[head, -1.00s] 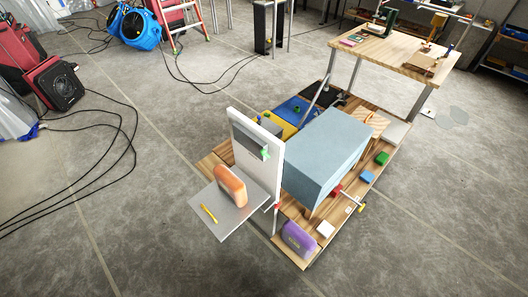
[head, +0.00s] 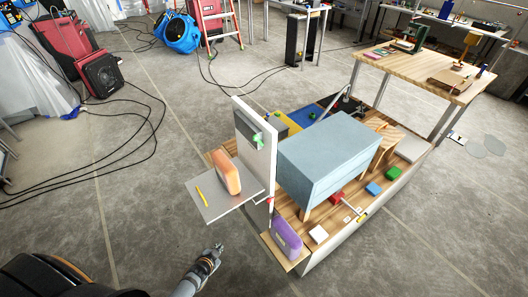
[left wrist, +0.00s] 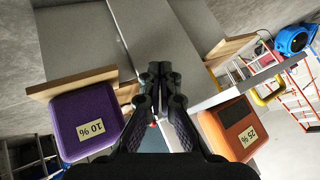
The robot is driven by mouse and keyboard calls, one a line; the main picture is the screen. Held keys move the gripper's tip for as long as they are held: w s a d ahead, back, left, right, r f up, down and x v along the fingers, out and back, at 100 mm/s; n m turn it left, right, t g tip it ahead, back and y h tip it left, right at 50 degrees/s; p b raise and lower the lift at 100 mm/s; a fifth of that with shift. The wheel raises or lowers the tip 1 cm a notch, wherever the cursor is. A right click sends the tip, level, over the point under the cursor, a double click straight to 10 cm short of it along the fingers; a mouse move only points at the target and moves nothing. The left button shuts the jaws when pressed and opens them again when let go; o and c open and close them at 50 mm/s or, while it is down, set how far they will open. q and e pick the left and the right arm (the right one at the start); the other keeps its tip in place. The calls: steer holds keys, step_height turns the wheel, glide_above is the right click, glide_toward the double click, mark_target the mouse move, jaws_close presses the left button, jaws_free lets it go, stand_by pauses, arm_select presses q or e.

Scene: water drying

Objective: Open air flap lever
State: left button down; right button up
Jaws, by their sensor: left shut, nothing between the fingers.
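I cannot tell for sure which part is the air flap lever. A small green part (head: 258,139) sits on a dark box on the upright white panel (head: 262,165). A thin rod with a yellow end (head: 362,215) and a red block (head: 336,198) lie by the grey-blue box (head: 330,150). My left gripper (head: 216,249) is low in the head view, in front of the bench and apart from it. It is shut and empty; its fingers (left wrist: 160,72) point ahead in the left wrist view. My right gripper is not in view.
A purple block (head: 286,239) marked 10 % (left wrist: 85,122) and an orange block (head: 226,174) marked 25 % (left wrist: 237,128) flank the gripper in the wrist view. The orange one stands on a grey shelf (head: 215,205). A blue fan (head: 180,33) and cables lie behind.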

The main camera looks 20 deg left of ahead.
arm_select(q)
steer(key=w+d+r+m+t+h+b, duration=0.25)
steer(key=w+r+m+t+b, duration=0.3)
steer(key=w+r, duration=0.85)
steer(key=w+d+r+m+t+h+b, duration=0.1)
steer(key=d+r+m+t+h+b, duration=0.1)
steer(key=r, duration=0.5)
steer(key=w+d+r+m+t+h+b, duration=0.1)
steer(key=d+r+m+t+h+b, duration=0.1)
steer(key=r, duration=0.5)
steer(key=w+d+r+m+t+h+b, duration=0.1)
steer(key=d+r+m+t+h+b, duration=0.1)
steer(key=r+m, duration=0.4)
steer(key=shift+w+d+r, duration=0.3)
steer(key=shift+d+r, duration=0.35)
steer(key=shift+d, duration=0.15)
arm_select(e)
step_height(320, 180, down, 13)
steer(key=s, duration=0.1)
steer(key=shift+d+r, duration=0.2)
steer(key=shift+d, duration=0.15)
arm_select(q)
steer(key=shift+w, duration=0.1)
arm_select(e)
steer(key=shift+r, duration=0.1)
